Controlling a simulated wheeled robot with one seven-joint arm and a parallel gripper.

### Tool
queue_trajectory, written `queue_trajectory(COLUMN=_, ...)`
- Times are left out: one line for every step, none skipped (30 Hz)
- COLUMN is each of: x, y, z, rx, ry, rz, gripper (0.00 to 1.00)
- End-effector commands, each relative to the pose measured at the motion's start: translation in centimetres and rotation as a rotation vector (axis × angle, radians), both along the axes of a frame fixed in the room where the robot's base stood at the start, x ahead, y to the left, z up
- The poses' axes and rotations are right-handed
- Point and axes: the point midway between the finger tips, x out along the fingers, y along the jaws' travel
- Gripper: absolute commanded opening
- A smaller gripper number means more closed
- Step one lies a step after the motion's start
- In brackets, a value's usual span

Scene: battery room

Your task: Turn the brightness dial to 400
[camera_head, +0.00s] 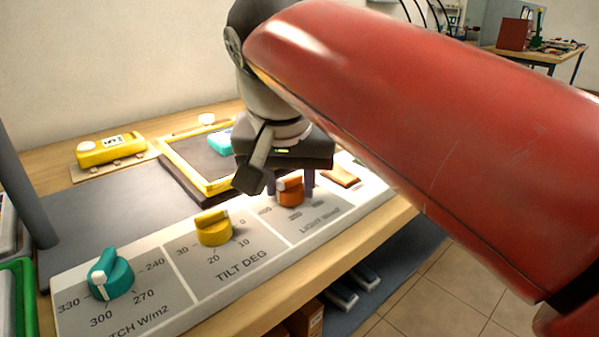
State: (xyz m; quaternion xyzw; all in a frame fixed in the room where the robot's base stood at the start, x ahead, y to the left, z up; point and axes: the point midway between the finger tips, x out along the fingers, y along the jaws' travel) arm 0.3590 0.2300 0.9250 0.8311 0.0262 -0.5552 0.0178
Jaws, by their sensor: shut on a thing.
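The orange dial (291,196) stands on the right section of a white and grey panel, above the printed word LIGHT. I take it to be the brightness dial. My gripper (290,184) reaches down over it, with one dark finger at its left and one at its right, shut on it. A pale mark shows on the dial's upper left. The scale numbers around it are partly hidden and too blurred to read surely, so I cannot tell its setting.
On the same panel (170,262) are a yellow TILT DEG dial (213,228) and a teal dial (112,275) with a white pointer. Behind are a yellow meter (110,149) and a yellow-framed dark panel (171,155). My red arm covers the right side.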

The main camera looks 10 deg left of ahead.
Motion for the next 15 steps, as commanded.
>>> queue_trajectory(x=0.0, y=0.01, z=0.04, rx=0.001, ry=-0.001, rz=-0.001, gripper=0.14)
queue_trajectory(x=0.01, y=0.01, z=0.04, rx=0.001, ry=-0.001, rz=-0.001, gripper=0.14)
queue_trajectory(x=0.0, y=0.01, z=0.04, rx=0.001, ry=-0.001, rz=-0.001, gripper=0.42)
queue_trajectory(x=0.01, y=0.01, z=0.04, rx=0.001, ry=-0.001, rz=-0.001, gripper=0.46)
queue_trajectory(x=0.01, y=0.01, z=0.04, rx=0.001, ry=-0.001, rz=-0.001, gripper=0.5)
queue_trajectory(x=0.0, y=0.01, z=0.03, rx=0.001, ry=0.0, rz=-0.001, gripper=0.55)
queue_trajectory(x=0.0, y=0.01, z=0.03, rx=0.001, ry=0.0, rz=-0.001, gripper=0.58)
queue_trajectory(x=0.0, y=0.01, z=0.03, rx=0.001, ry=0.0, rz=0.0, gripper=0.58)
queue_trajectory(x=0.0, y=0.01, z=0.02, rx=0.001, ry=0.0, rz=0.0, gripper=0.58)
queue_trajectory(x=0.0, y=0.01, z=0.02, rx=0.001, ry=0.0, rz=0.0, gripper=0.58)
queue_trajectory(x=-0.01, y=0.01, z=0.02, rx=0.001, ry=0.0, rz=0.0, gripper=0.58)
queue_trajectory(x=0.0, y=0.0, z=0.01, rx=0.001, ry=0.0, rz=0.0, gripper=0.58)
queue_trajectory(x=0.0, y=0.0, z=0.01, rx=0.001, ry=0.0, rz=0.0, gripper=0.58)
queue_trajectory(x=-0.01, y=0.01, z=0.03, rx=0.001, ry=0.0, rz=0.0, gripper=0.58)
queue_trajectory(x=-0.03, y=0.01, z=0.11, rx=0.001, ry=0.0, rz=0.0, gripper=0.58)
